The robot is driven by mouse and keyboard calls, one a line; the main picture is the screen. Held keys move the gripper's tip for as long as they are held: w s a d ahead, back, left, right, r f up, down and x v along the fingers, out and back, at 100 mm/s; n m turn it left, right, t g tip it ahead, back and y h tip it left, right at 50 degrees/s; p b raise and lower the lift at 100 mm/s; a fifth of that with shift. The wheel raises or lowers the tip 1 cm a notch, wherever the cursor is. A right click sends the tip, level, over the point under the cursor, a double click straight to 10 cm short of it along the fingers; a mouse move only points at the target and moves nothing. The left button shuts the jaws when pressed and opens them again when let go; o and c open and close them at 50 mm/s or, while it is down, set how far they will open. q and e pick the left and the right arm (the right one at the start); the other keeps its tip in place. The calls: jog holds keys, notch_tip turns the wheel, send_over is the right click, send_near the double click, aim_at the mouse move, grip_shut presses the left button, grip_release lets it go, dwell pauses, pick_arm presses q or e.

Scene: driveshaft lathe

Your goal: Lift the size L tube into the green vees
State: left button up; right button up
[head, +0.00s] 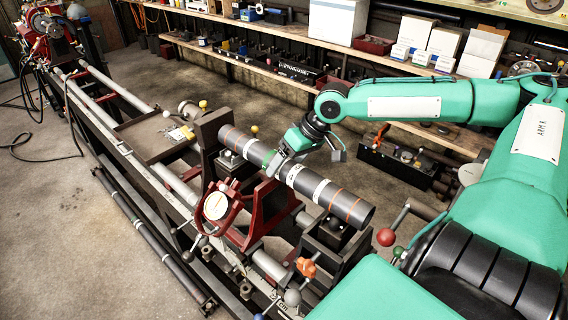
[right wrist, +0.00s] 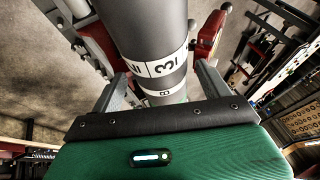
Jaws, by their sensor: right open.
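A long dark grey tube (head: 333,195) with white bands and orange rings lies slanted across the lathe bed, its near right end lower in the picture. In the right wrist view the tube (right wrist: 150,30) shows white bands with black marks; I cannot read a size L. My right gripper (head: 277,165) is at the tube's middle, fingers open. In the right wrist view the fingers of the gripper (right wrist: 164,80) stand on either side of the tube, apparently apart from it. I cannot clearly make out green vees; a small green patch shows beside the fingers. My left gripper is not in view.
A red stand (head: 268,218) with a round dial (head: 216,206) is under and beside the tube. Dark blocks (head: 210,135) stand near the tube's far end. The lathe rails (head: 130,98) run to the back left. Shelves with boxes (head: 338,20) line the back.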

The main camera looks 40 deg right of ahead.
jog(key=shift+b+x, duration=0.3)
jog(key=shift+x, duration=0.45)
jog(key=shift+a, duration=0.15)
grip_shut()
jog(key=shift+w+r, duration=0.1)
